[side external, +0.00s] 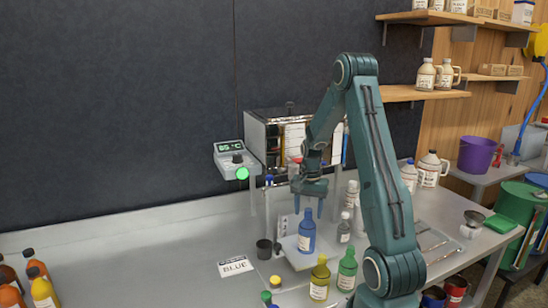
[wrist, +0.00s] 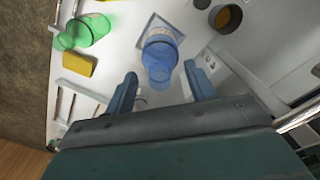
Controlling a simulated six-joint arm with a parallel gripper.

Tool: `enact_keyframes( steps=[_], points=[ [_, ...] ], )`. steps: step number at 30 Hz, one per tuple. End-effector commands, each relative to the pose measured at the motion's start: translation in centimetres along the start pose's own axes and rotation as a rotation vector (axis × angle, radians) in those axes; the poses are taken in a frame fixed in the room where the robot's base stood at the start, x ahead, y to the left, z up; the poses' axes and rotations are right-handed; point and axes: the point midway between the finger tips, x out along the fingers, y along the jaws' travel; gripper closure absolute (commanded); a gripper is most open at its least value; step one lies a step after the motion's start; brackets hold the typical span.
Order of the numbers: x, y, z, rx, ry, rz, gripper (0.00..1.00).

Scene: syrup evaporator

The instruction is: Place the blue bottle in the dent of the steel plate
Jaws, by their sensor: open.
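The blue bottle (side external: 307,234) stands upright on the workbench, on or at the pale steel plate (side external: 299,260). In the wrist view the blue bottle (wrist: 160,52) is seen from above, over a square outline of the plate (wrist: 149,23). The bottle hides the middle of the plate, so I cannot tell whether its base sits in the dent. My gripper (side external: 310,196) is just above the bottle, pointing down. In the wrist view my gripper (wrist: 161,74) has its two fingers spread apart, with the bottle's cap in line with the gap and no finger visibly closed on it.
A green bottle (side external: 347,269) and a yellow bottle (side external: 320,281) stand in front. A dark cup (side external: 264,249) and a card reading BLUE (side external: 235,266) lie to the left. A grey bottle (side external: 344,230) stands close right.

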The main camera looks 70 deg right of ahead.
Motion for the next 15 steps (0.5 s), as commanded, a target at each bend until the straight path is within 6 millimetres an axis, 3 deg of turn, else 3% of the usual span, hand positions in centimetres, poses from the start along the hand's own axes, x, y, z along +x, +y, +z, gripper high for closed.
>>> enact_keyframes(
  steps=[15],
  points=[
    [-8.0, 0.0, 0.0, 0.0, 0.003, -0.002, 0.45]
  ],
)
